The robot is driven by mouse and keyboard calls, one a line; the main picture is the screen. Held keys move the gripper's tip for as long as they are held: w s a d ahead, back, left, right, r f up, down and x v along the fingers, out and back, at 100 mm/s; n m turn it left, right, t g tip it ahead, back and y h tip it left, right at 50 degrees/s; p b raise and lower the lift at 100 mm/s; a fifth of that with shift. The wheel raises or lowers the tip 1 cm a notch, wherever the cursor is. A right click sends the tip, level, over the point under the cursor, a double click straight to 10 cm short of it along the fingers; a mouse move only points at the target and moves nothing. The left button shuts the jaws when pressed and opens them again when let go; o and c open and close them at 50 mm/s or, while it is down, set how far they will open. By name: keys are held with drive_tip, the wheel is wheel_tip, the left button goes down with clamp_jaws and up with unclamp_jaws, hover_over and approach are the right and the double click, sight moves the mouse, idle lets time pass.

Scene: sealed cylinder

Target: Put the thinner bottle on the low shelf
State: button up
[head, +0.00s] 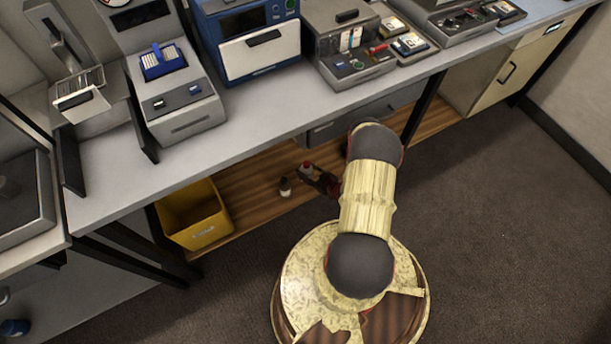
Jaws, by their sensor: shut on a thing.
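The low shelf (255,193) is a brown wooden board under the workbench. A small dark bottle with a pale top (285,188) stands upright on it. My gripper (311,174) reaches in under the bench edge and is shut on a small bottle with a red top and pale body (306,166), just right of the other bottle. The two bottles look apart. The fingers and the lower part of the held bottle are small and dark here, so I cannot tell whether its base touches the shelf. Which bottle is thinner is hard to judge at this size.
A yellow bin (197,218) stands on the shelf's left end. The grey workbench (245,112) overhangs the shelf and carries several instruments. Black bench legs (424,104) and a grey drawer unit (362,117) bound the space. Shelf between bin and bottles is clear.

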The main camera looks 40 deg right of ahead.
drive_tip(key=shift+w+d+f, duration=0.1)
drive_tip(key=shift+w+f, duration=0.25)
drive_tip(key=shift+f, duration=0.05)
drive_tip(key=shift+w+d+f+b, duration=0.1)
drive_tip(key=shift+w+f+b, duration=0.1)
drive_tip(key=shift+f+b, duration=1.15)
drive_tip(key=shift+f+p, duration=0.4)
drive_tip(key=shift+f, duration=0.15)
drive_tip(key=o, duration=1.4)
drive_tip(key=shift+r, duration=0.1)
